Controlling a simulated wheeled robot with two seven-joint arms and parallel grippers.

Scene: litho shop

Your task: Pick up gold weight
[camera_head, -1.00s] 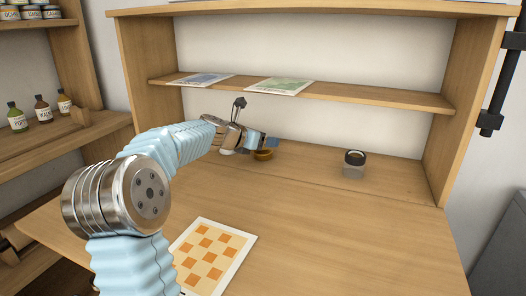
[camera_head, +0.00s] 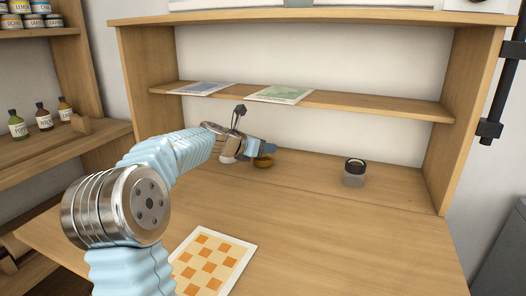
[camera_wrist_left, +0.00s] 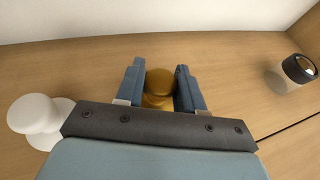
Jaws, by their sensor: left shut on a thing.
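The gold weight (camera_head: 264,161) is at the back of the wooden table, near the back wall. It also shows in the left wrist view (camera_wrist_left: 159,82), between the two blue-grey fingers. My left gripper (camera_head: 265,150) is shut on the gold weight, with one finger on each side of it, as the left wrist view shows (camera_wrist_left: 160,92). The fingers hide part of the weight in the head view. I cannot tell whether its base touches the table. My right gripper is not in view.
A white knobbed object (camera_wrist_left: 36,114) stands beside my left gripper. A glass jar with a black rim (camera_head: 354,173) stands to the right. An orange-checked sheet (camera_head: 211,262) lies at the front. A shelf (camera_head: 350,105) holding two prints is above.

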